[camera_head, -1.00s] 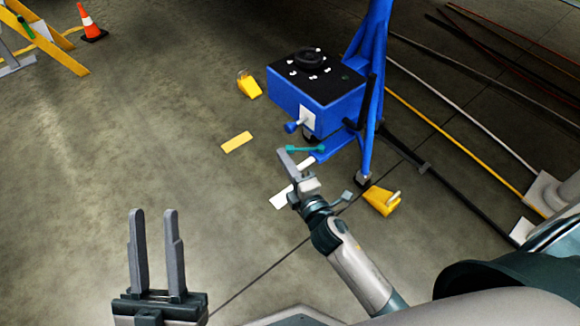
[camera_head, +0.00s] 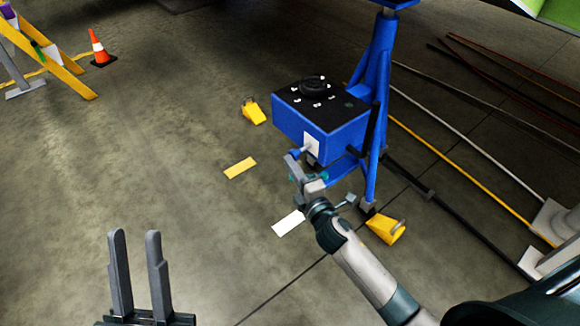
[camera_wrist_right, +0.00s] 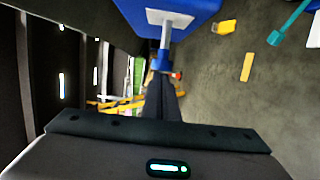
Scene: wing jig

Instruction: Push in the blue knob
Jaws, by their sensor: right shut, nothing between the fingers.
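The blue knob (camera_head: 294,154) sticks out on a pale rod from a white plate (camera_head: 312,145) on the side of the blue box (camera_head: 300,127). It also shows in the right wrist view (camera_wrist_right: 161,62), with a length of rod between it and the plate. My right gripper (camera_head: 291,163) is shut and empty. Its fingertips are right at the knob's outer end; I cannot tell whether they touch. The fingers partly cover the knob in the head view. My left gripper (camera_head: 135,235) is open and empty at the lower left, far from the box.
The box has a black top with a dark round part (camera_head: 313,84) and stands against a blue stand (camera_head: 376,95). Yellow chocks (camera_head: 254,111) (camera_head: 386,228) lie on the floor beside it. Pipes run along the right. An orange cone (camera_head: 101,50) stands far left.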

